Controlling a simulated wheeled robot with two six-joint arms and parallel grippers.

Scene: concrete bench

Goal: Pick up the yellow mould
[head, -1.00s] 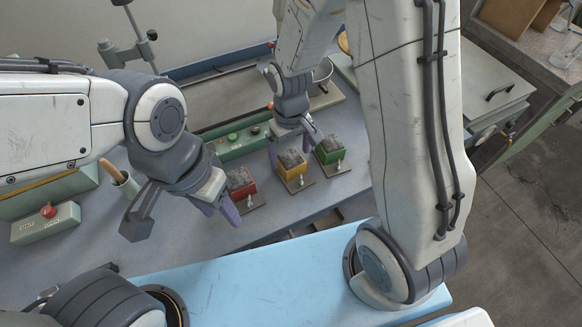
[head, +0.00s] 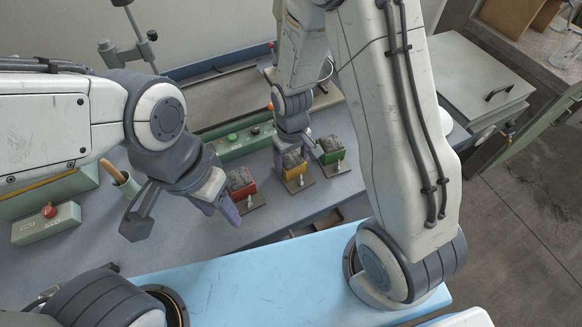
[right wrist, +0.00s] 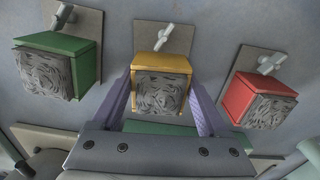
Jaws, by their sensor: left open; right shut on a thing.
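The yellow mould (head: 295,174) is a small box with a rough grey block in it. It sits on its thin square plate with a pale clamp handle, in the middle of a row of three. In the right wrist view the yellow mould (right wrist: 163,62) is between the two purple fingers of my right gripper (right wrist: 162,92). That gripper (head: 296,156) is shut on the mould's sides, with the mould low at its plate. My left gripper (head: 217,205) is open and empty, just in front of the red mould.
The red mould (head: 242,187) stands to the left and the green mould (head: 332,156) to the right, each on its plate close by. A green control box (head: 235,147) with buttons lies behind. A blue surface (head: 270,262) is in front.

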